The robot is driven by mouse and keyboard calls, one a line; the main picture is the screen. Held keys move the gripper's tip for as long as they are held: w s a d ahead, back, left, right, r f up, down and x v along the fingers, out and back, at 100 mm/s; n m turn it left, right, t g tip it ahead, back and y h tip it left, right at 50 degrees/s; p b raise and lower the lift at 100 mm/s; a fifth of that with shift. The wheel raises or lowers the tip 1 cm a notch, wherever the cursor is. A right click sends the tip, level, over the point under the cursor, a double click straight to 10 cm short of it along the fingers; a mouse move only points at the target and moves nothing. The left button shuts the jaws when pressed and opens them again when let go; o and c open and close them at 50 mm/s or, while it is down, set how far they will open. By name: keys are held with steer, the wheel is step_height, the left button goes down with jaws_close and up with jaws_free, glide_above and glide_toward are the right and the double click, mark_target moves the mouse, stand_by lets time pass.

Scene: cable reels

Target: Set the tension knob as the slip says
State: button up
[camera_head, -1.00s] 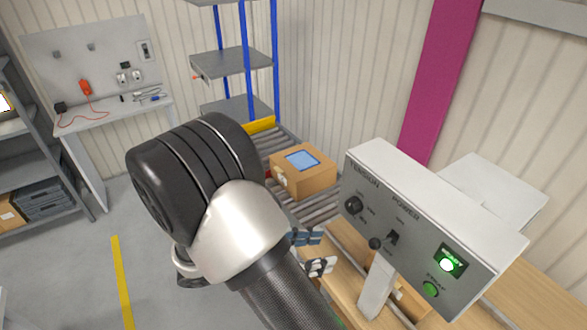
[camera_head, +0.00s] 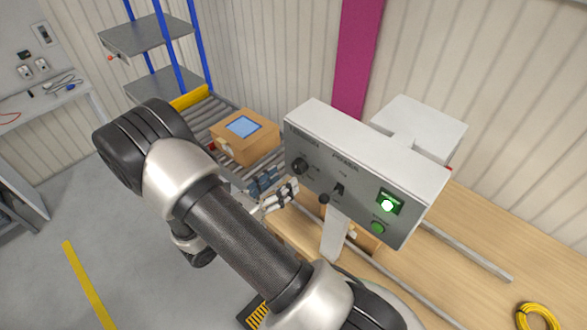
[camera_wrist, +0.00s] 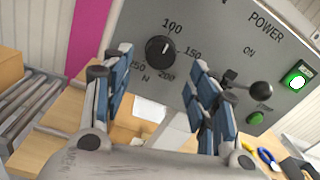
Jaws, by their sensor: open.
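The tension knob (camera_head: 299,166) is a round black dial on the grey control box (camera_head: 425,212). In the wrist view the knob (camera_wrist: 160,50) has the numbers 100, 150, 200 and 250 and an N around it. I cannot tell exactly where its pointer stands. My gripper (camera_head: 273,188) is open and empty in front of the box, just below and left of the knob. In the wrist view its blue-padded fingers (camera_wrist: 160,65) stand apart on either side of the knob, with no visible contact. No readable slip shows; a blank white patch (camera_wrist: 150,109) appears between the fingers.
A cardboard box (camera_head: 246,145) with a blue-framed label rests on the roller conveyor (camera_head: 215,115) behind.

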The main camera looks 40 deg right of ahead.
mark_target(296, 171)
steer(key=d, duration=0.5)
steer(key=shift+w+d+p, duration=0.15)
steer(key=shift+p, duration=0.2)
steer(key=shift+c, duration=0.5)
steer(key=c, duration=1)
